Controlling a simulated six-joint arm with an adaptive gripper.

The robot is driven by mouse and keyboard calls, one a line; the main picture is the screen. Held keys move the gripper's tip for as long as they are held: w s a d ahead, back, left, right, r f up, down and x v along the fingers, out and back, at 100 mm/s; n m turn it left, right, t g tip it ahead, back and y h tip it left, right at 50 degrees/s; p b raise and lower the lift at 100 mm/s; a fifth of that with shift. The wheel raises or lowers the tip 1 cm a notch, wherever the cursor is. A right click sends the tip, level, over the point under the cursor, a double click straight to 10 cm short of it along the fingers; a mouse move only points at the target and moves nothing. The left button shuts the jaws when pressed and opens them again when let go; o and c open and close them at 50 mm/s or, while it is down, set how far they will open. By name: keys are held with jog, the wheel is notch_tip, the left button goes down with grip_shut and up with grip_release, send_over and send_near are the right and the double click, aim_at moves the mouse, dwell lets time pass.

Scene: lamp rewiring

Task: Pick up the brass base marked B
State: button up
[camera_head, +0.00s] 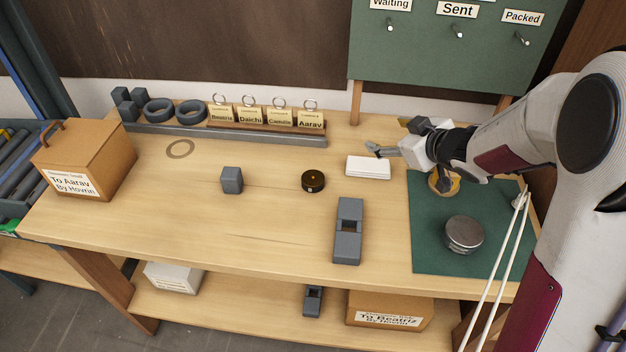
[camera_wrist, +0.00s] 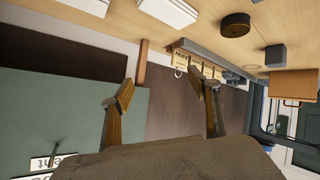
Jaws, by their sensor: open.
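A round brass-coloured piece (camera_head: 441,186) sits on the green mat (camera_head: 427,250), partly hidden beneath my wrist. A dark round disc (camera_head: 313,181) with a brownish top lies on the bare table; it also shows in the wrist view (camera_wrist: 235,25). A round silver tin (camera_head: 464,236) stands on the mat. I cannot read a letter B on any of them. My gripper (camera_head: 388,136) is open and empty above the back right of the table, pointing left. In the wrist view its fingers (camera_wrist: 162,90) are spread with nothing between them.
White cards (camera_head: 368,167) lie left of the mat. Grey blocks (camera_head: 348,230) (camera_head: 232,180) stand on the table. A rack of name tags (camera_head: 265,116) and a green board (camera_head: 430,50) are behind. A cardboard box (camera_head: 85,160) is left. The front middle is clear.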

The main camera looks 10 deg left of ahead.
jog(key=s+a+f+n+g+y, duration=0.1)
jog(key=a+f+n+g+y, duration=0.15)
jog(key=a+f, duration=0.35)
jog(key=g+y, duration=0.2)
jog(key=y, duration=0.1)
send_near(314, 178)
jog(key=shift+w+f+n, duration=0.2)
jog(key=shift+w+n, duration=0.15)
jog(key=shift+w, duration=0.15)
jog(key=shift+s+a+f+g+y, duration=0.25)
jog(key=shift+s+f+g, duration=0.05)
jog(key=shift+s+g, duration=0.05)
jog(key=shift+x, duration=1.3)
jog(key=shift+a, duration=0.1)
jog(key=shift+w+r+x, duration=0.1)
jog(key=shift+w+x, duration=0.05)
jog(key=shift+x, duration=1.1)
jog(key=shift+w+r+x, duration=0.1)
jog(key=shift+w+x, duration=0.05)
jog(key=shift+x, duration=1.1)
